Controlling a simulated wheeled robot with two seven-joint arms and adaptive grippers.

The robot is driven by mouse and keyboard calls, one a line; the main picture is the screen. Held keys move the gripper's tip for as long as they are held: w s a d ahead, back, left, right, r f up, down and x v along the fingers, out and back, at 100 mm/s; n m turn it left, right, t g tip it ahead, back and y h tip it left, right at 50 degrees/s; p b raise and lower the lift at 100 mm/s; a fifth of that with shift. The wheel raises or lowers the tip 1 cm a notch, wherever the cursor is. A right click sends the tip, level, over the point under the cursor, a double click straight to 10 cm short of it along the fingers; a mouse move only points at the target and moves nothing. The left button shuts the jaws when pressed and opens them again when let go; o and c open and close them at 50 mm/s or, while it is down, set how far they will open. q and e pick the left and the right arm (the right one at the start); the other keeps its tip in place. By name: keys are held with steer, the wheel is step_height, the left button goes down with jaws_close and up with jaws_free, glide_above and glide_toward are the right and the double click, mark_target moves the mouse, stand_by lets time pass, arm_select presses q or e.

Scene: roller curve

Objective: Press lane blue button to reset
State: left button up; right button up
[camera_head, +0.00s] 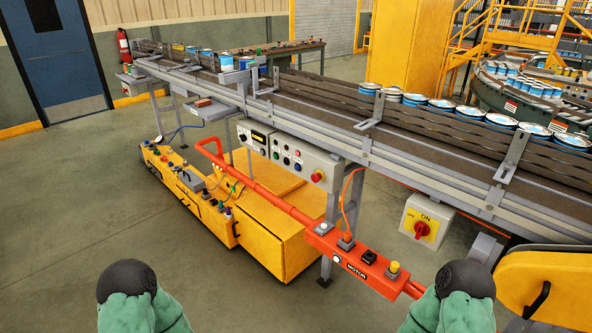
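A grey control panel (308,163) hangs under the front rail of the roller conveyor. My two arms show only as green and black parts at the bottom left and bottom right, well apart from the panel. Neither gripper's fingers are visible.
The conveyor (330,108) bears several blue-and-white cans (440,105). A yellow machine (265,230) stands below. A red-and-yellow ON switch (422,229) hangs at right. The left floor is clear.

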steer(key=shift+s, duration=0.2)
steer(key=shift+c, duration=0.8)
steer(key=shift+w, duration=0.1)
jaws_close()
